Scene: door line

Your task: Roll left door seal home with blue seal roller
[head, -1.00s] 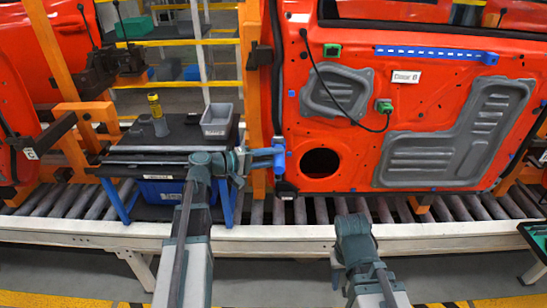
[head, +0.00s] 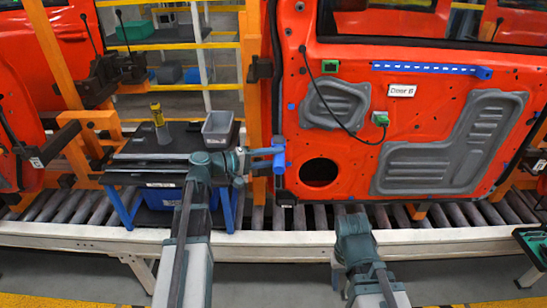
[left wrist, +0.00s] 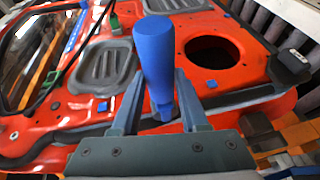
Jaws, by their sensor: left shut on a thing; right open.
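The orange-red door (head: 345,165) stands upright at the right, facing me. Its left door seal (head: 275,100) is a dark strip down the left edge. The seal also shows in the left wrist view (left wrist: 245,97) as a dark band along the door edge. My left gripper (head: 262,158) is shut on the blue seal roller (head: 279,156), beside the lower part of that edge. The roller stands between the fingers in the left wrist view (left wrist: 154,55); whether it touches the seal I cannot tell. My right gripper (head: 351,215) is open and empty, low before the door.
An orange post (head: 252,80) rises beside the door edge. The roller conveyor (head: 310,238) runs across in front.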

